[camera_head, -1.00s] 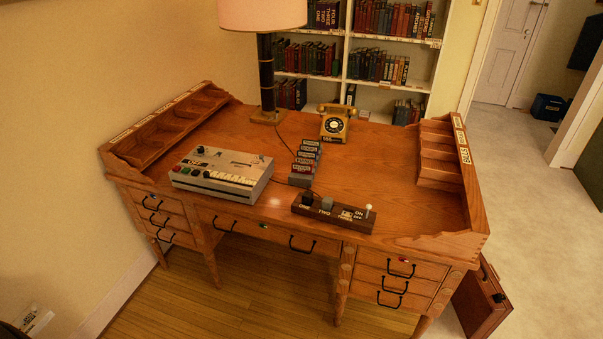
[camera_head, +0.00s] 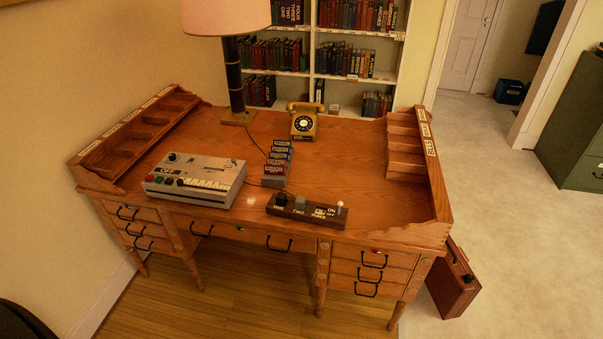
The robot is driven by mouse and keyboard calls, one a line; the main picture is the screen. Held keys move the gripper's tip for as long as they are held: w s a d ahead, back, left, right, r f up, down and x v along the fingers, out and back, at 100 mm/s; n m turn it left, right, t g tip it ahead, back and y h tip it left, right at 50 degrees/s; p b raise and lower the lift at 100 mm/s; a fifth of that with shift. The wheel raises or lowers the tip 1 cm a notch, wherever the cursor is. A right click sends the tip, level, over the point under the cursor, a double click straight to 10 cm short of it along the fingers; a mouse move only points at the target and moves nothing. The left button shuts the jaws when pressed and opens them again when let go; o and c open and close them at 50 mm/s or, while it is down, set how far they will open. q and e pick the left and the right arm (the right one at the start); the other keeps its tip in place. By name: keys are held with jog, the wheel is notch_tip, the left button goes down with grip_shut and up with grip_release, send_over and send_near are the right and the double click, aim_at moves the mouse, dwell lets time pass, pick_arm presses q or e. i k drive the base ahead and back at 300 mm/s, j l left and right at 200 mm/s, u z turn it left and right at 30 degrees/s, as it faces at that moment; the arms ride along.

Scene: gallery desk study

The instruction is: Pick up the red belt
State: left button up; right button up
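No red belt can be made out for certain on the desk (camera_head: 340,180). A rack (camera_head: 272,183) with several small labelled items stands mid-desk, and a reddish item (camera_head: 275,171) shows near its front; I cannot tell whether this is the belt. A pale machine (camera_head: 195,180) with coloured buttons and white keys sits to the left of the rack. Neither of my grippers is in view.
A yellow telephone (camera_head: 303,123) and a lamp (camera_head: 234,85) stand at the back of the desk. A dark wooden switch box (camera_head: 300,212) lies at the front. A brown case (camera_head: 455,283) leans beside the desk's right side. The desk's right-middle is clear.

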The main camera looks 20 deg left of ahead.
aim_at(270, 170)
jog(key=j+z, duration=0.65)
jog(key=z, duration=0.15)
jog(key=j+z, duration=0.75)
jog(key=k+l, duration=0.05)
jog(key=l, duration=0.05)
